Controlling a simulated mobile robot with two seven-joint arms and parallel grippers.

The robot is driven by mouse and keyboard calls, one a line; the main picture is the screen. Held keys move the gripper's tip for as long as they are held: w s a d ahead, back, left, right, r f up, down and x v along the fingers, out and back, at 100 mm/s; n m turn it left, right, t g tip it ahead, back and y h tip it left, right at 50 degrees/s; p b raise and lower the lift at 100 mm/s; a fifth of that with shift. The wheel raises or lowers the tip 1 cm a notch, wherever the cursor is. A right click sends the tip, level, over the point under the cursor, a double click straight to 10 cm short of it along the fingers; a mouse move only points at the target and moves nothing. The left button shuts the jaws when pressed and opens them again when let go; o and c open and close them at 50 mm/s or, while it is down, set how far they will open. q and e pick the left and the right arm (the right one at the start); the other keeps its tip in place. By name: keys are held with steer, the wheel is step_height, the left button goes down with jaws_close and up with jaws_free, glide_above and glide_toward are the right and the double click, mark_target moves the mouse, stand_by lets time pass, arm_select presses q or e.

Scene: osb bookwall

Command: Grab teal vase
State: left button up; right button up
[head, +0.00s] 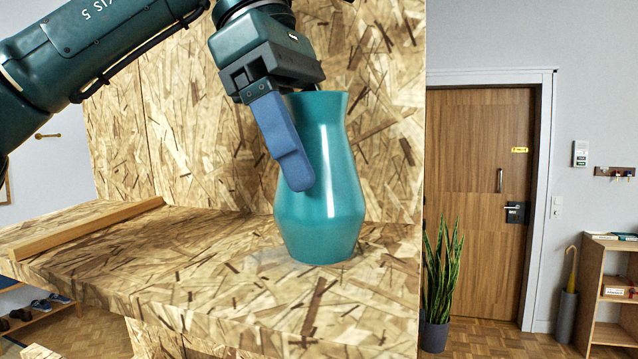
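The teal vase (328,200) stands upright on the wood-chip board shelf (190,255), near its right end. It is glossy, with a wide belly and a flared rim. My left gripper (297,160) reaches down over the vase from the upper left. One blue finger lies across the front left of the vase's neck and upper belly. The other finger is hidden behind or inside the vase, so I cannot tell whether the fingers press on it. My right gripper is not in view.
A board panel (385,120) rises close behind the vase. A wooden strip (90,228) lies on the shelf at the left, with clear shelf between it and the vase. A potted plant (440,275) and a door (480,190) are beyond at the right.

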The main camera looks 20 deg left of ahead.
arm_select(q)
steer(key=c, duration=0.9)
steer(key=shift+r, duration=0.1)
